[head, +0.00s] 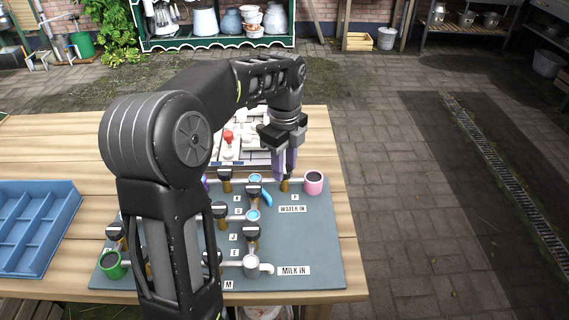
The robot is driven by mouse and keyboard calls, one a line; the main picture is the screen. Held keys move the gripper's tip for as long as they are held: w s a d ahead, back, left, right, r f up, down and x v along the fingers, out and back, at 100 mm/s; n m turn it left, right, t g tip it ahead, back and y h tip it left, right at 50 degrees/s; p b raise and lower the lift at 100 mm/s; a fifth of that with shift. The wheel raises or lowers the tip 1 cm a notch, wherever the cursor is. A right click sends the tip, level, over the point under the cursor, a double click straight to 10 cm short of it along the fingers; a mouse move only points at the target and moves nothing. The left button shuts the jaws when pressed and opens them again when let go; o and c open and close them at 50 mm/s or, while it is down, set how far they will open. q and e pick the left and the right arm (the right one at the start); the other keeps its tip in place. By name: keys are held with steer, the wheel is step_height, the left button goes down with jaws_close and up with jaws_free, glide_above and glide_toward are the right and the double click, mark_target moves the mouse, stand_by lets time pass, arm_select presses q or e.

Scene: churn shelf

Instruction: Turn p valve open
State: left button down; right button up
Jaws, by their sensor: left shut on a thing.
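My left gripper (285,168) reaches in from the left and points down at the back right of the grey valve board (315,235). Its fingers are shut on the handle of the p valve (285,186), whose brass body shows just below the fingertips. The handle itself is hidden by the fingers, so I cannot tell its angle. A small label (295,198) sits in front of this valve, too small to read surely. My right gripper is not in view.
Several other black-handled valves (252,232) and pipes stand on the board left of the gripper. A green cup (112,265) is at the board's left. A blue divided tray (35,228) lies on the wooden table. My left arm hides part of the board.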

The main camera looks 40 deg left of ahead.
arm_select(q)
steer(key=n+p, duration=0.1)
steer(key=n, duration=0.2)
steer(key=shift+r+n, duration=0.1)
steer(key=shift+n, duration=0.3)
steer(key=n+p, duration=0.1)
steer(key=n, duration=0.3)
steer(key=shift+n, duration=0.3)
steer(key=n+p, duration=0.1)
steer(key=n, duration=0.3)
steer(key=shift+n, duration=0.3)
steer(key=shift+n+p, duration=0.45)
steer(key=shift+n, duration=1.65)
steer(key=c, duration=1)
jaws_free()
steer(key=shift+o, duration=0.2)
